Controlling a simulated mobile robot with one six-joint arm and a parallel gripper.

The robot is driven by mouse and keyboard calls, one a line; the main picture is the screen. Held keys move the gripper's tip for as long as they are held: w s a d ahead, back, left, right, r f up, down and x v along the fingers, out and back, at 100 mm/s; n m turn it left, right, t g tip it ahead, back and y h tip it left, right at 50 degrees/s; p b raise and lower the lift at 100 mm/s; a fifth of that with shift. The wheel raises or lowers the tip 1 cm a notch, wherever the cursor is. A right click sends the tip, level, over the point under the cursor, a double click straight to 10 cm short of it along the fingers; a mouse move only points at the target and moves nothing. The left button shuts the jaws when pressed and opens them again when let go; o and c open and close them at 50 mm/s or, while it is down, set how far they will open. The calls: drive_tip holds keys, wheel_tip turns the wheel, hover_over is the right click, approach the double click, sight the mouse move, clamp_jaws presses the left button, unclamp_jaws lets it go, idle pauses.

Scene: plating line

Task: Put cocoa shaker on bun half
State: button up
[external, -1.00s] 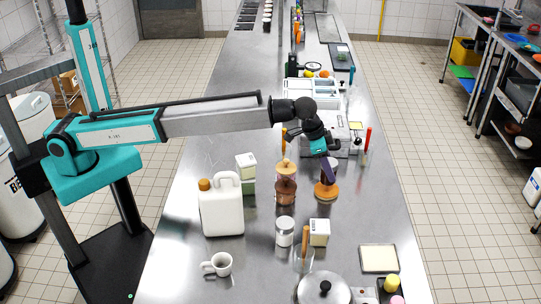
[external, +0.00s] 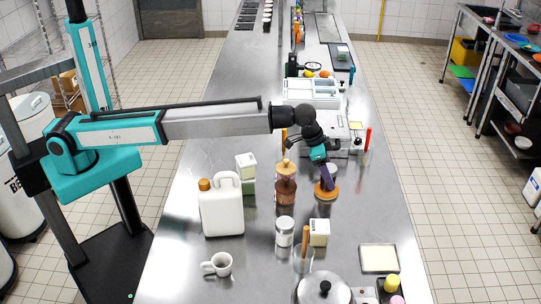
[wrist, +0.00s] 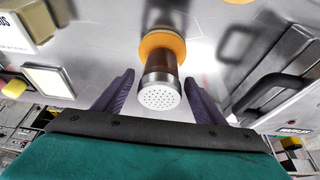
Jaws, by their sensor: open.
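The cocoa shaker (wrist: 160,97) has a brown body and a silver perforated cap. It stands upright on the orange-tan bun half (wrist: 178,44), which also shows in the external view (external: 326,196). My gripper (wrist: 158,78) is open, with one purple finger on each side of the shaker and a visible gap on both sides. In the external view my gripper (external: 328,180) reaches down over the bun half and hides much of the shaker.
A brown grinder-like jar (external: 286,187) stands close on the left. A white jug (external: 222,212), a silver-lidded jar (external: 284,232) and a small carton (external: 319,233) stand nearer. A grey machine (external: 340,140) is behind. The counter right of the bun half is clear.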

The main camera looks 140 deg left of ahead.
drive_tip(key=shift+r, duration=0.1)
drive_tip(key=b+v, duration=0.2)
drive_tip(key=v, duration=1)
idle(0.9)
